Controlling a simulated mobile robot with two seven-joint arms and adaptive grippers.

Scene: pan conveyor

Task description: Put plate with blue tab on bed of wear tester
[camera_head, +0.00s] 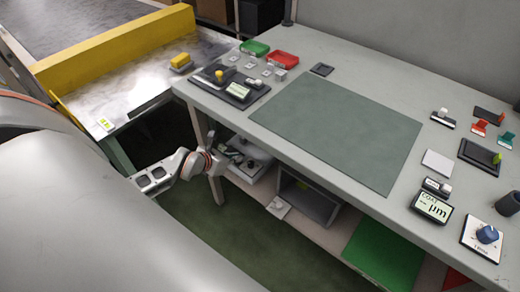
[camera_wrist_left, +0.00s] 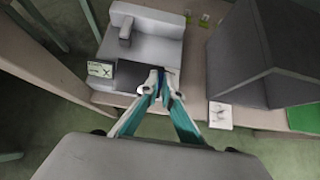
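My left gripper (camera_head: 211,160) is in front of the table, below the top's edge, by the lower shelf. In the left wrist view its teal fingers (camera_wrist_left: 161,82) converge and their tips are together or nearly so. I make out no plate between them, but a thin edge there could be hidden. Beyond the tips, a pale grey machine with a small screen (camera_wrist_left: 128,52) stands on the lower shelf; it also shows in the head view (camera_head: 251,158). I cannot tell if it is the wear tester. I cannot pick out the plate with a blue tab. My right gripper is not in view.
The tabletop holds a large green mat (camera_head: 341,130), a dark device with a yellow knob (camera_head: 231,87), green (camera_head: 254,48) and red (camera_head: 281,59) trays, and gauges at the right. A grey open box (camera_head: 307,199) and a white card (camera_head: 279,207) are on the shelf. A conveyor (camera_head: 150,75) stands left.

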